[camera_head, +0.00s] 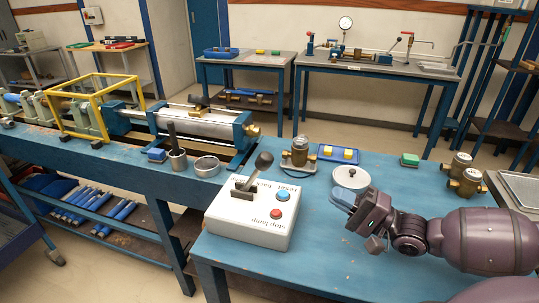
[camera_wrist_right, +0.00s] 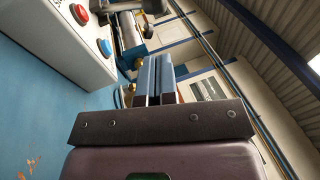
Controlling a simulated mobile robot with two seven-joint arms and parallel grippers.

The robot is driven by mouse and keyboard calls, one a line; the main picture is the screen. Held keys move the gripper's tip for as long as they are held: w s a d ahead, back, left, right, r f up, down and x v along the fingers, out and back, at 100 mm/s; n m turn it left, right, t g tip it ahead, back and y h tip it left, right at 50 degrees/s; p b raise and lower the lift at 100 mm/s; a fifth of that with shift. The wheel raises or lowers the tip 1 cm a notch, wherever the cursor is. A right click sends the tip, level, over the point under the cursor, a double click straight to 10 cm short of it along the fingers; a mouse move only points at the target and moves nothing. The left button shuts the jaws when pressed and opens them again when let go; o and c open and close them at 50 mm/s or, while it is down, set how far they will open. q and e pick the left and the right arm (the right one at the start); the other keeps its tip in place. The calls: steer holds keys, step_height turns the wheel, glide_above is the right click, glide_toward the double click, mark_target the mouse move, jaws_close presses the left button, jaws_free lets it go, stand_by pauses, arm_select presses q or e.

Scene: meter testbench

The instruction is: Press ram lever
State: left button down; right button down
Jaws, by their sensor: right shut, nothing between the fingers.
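The lever (camera_head: 256,171) with a dark ball knob stands tilted on top of a white control box (camera_head: 246,226). The box also carries a blue button (camera_head: 283,196) and a red button (camera_head: 276,213). My right gripper (camera_head: 342,198) is to the right of the box, apart from it and from the lever. Its blue fingers are shut with nothing between them. In the right wrist view the shut fingers (camera_wrist_right: 155,78) point away from the camera, and the white box (camera_wrist_right: 58,42) with both buttons is at the upper left. My left gripper is not in view.
A round white-lidded pot (camera_head: 351,179) stands just behind my right gripper. Brass meters (camera_head: 299,152), a blue tray (camera_head: 338,154) and more brass meters (camera_head: 464,178) stand farther back on the blue bench (camera_head: 330,254). The bench is clear in front of the gripper.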

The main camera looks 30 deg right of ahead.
mark_target(256, 176)
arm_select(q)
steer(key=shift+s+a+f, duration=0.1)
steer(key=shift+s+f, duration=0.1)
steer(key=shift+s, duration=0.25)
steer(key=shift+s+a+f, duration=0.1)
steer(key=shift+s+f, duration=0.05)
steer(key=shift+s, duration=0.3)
arm_select(e)
steer(key=x, duration=1.4)
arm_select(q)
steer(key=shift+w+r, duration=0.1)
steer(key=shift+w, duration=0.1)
arm_select(e)
steer(key=shift+a, duration=0.1)
